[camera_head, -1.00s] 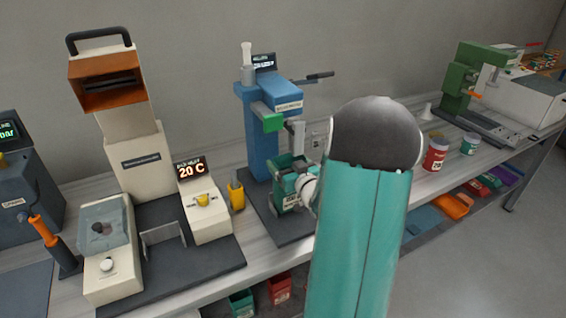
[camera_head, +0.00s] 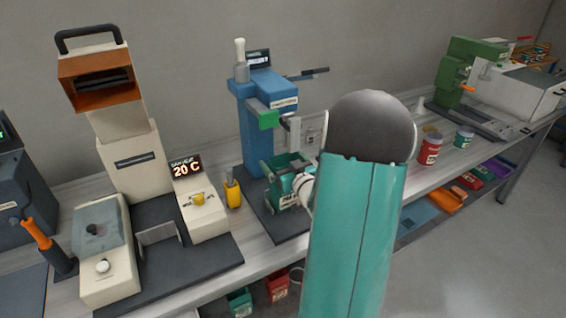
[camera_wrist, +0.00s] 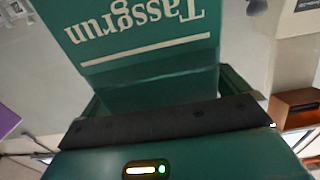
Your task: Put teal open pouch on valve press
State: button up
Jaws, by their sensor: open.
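The valve press (camera_head: 258,140) is a blue column machine on a dark base plate, left of my arm in the head view. The teal open pouch (camera_wrist: 145,40) fills the upper middle of the wrist view, its printed name upside down. My gripper (camera_wrist: 163,92) is open, with a finger at each side of the pouch; contact cannot be told. In the head view my gripper (camera_head: 284,188) is low in front of the press column, over the base plate. There the pouch is hard to tell from my teal gripper, and its underside is hidden.
A cream machine (camera_head: 134,160) with a 20 C display and a yellow-handled tool (camera_head: 232,190) stand left of the press. A red can (camera_head: 429,150) and a green machine (camera_head: 458,75) are to the right. Bins (camera_head: 446,201) sit on the shelf below.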

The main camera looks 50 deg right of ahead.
jog(key=v, duration=1.2)
jog(key=w+a+r+n+g, duration=0.1)
jog(key=w+a+r+g, duration=0.25)
jog(key=a, duration=0.25)
jog(key=w+a+r+g, duration=0.3)
jog(key=w+a, duration=0.1)
jog(key=a, duration=0.3)
jog(key=s+a+r+n+g+y, duration=0.1)
jog(key=s+a+g+y, duration=0.1)
jog(key=s+a, duration=0.4)
jog(key=s+a+r+n+g+y, duration=0.1)
jog(key=s+a, duration=0.6)
jog(key=a, duration=0.9)
jog(key=r+g+y, duration=0.1)
jog(key=g+y, duration=0.1)
jog(key=shift+r+n+y, duration=0.3)
jog(key=shift+r, duration=0.05)
